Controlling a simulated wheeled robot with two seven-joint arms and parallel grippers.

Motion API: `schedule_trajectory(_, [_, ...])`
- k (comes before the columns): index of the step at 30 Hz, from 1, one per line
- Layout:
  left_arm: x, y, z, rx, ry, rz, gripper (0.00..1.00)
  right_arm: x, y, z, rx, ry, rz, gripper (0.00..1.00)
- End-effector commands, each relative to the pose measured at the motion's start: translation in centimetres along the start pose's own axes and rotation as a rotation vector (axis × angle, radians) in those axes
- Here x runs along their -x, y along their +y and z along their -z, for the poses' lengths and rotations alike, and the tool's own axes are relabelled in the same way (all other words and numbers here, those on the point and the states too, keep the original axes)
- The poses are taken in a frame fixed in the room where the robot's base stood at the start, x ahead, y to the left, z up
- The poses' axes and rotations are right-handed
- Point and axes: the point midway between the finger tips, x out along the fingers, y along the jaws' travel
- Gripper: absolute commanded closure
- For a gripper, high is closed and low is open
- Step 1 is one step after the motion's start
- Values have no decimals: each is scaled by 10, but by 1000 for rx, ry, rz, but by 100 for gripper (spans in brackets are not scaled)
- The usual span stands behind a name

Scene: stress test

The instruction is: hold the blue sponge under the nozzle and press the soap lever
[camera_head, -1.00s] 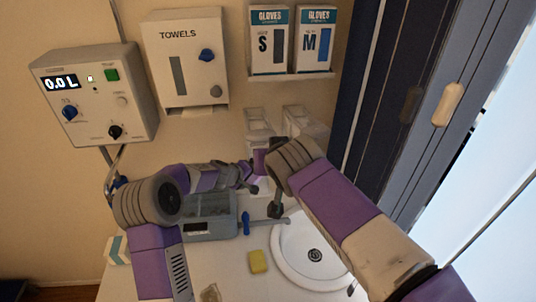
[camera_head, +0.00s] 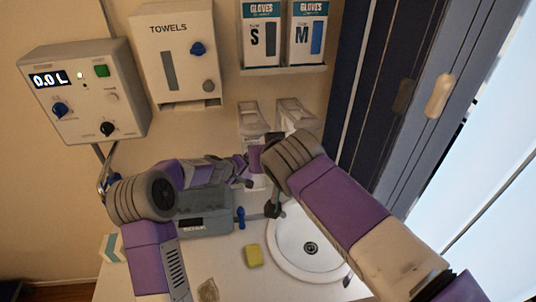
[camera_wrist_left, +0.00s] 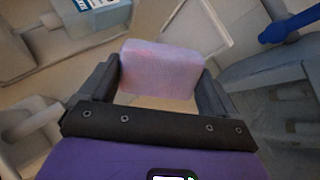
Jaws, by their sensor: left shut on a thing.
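My left gripper (camera_wrist_left: 160,88) is shut on a pink sponge-like block (camera_wrist_left: 160,70), which sits between its fingers in the wrist view. In the head view my left gripper (camera_head: 243,172) is small, below the wall dispensers, and the block cannot be made out clearly. Two white dispensers (camera_head: 252,114) (camera_head: 295,114) hang side by side on the wall; their nozzles and levers are too small or covered to tell. I see no clearly blue sponge. A yellow sponge (camera_head: 254,255) lies on the counter left of the sink. My right arm reaches in from the right; its fingers cannot be made out.
The round white sink (camera_head: 285,247) lies at the right, partly behind my right arm. A grey box (camera_head: 205,225) and a blue handle (camera_head: 240,218) stand left of it. A towel dispenser (camera_head: 175,55), glove boxes (camera_head: 262,35) and a control box (camera_head: 88,90) are on the wall.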

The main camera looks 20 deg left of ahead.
Motion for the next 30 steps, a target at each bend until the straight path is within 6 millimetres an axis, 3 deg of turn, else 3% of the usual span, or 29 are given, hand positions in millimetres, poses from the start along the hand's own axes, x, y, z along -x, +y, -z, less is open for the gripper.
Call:
schedule_trajectory(11, [2, -2, 0, 0, 2, -1, 38, -2, 0, -3, 0, 0, 0, 100])
schedule_trajectory(30, [52, -40, -13, 0, 2, 0, 38, -33, 4, -40, 0, 0, 0, 100])
